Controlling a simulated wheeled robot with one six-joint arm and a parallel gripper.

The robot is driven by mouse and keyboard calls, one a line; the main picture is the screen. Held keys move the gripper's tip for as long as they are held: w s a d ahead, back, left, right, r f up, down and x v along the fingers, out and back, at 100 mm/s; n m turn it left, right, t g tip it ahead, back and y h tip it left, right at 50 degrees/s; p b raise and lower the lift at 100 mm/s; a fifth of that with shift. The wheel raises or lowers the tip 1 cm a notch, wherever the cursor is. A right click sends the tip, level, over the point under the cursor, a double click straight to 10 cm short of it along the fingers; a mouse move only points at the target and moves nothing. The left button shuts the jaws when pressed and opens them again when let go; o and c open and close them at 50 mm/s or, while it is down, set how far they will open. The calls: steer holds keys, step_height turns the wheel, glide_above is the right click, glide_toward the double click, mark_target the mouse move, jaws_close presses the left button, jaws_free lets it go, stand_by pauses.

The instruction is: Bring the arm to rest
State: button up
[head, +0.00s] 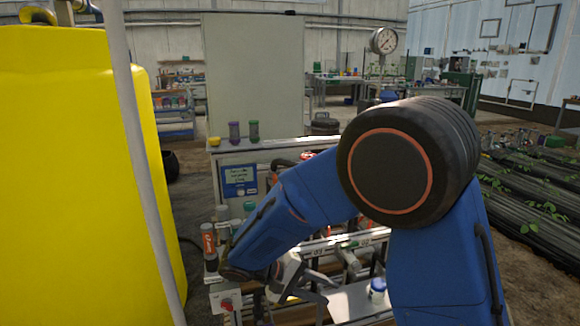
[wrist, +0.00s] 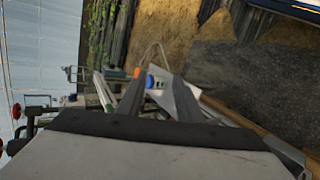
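My blue arm (head: 310,190) with its large black joint reaches over the skid and bends down to the left. My gripper (head: 300,294) hangs low over the skid, left of a blue-capped white container (head: 377,288). In the wrist view my gripper (wrist: 159,78) shows two dark fingers spread apart, with nothing seen held between them. A small blue thing shows past the fingers, beyond the gap. The arm hides much of the skid behind it.
A big yellow tank (head: 70,170) and a pale post (head: 140,160) stand close on the left. A panel with a screen (head: 240,178) is behind the arm. A pressure gauge (head: 384,41) rises behind the joint. Plant rows (head: 530,190) lie right. An orange-labelled bottle (head: 209,245) stands near the gripper.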

steer(key=s+d+r+m+t+y, duration=0.1)
steer(key=s+d+r+y, duration=0.4)
steer(key=s+d, duration=0.5)
steer(key=s+d+r+m+t+y, duration=0.2)
steer(key=s+d+r+y, duration=0.4)
steer(key=s+d, duration=0.4)
steer(key=shift+s+r+m, duration=0.35)
steer(key=shift+m, duration=0.05)
steer(key=shift+o, duration=0.7)
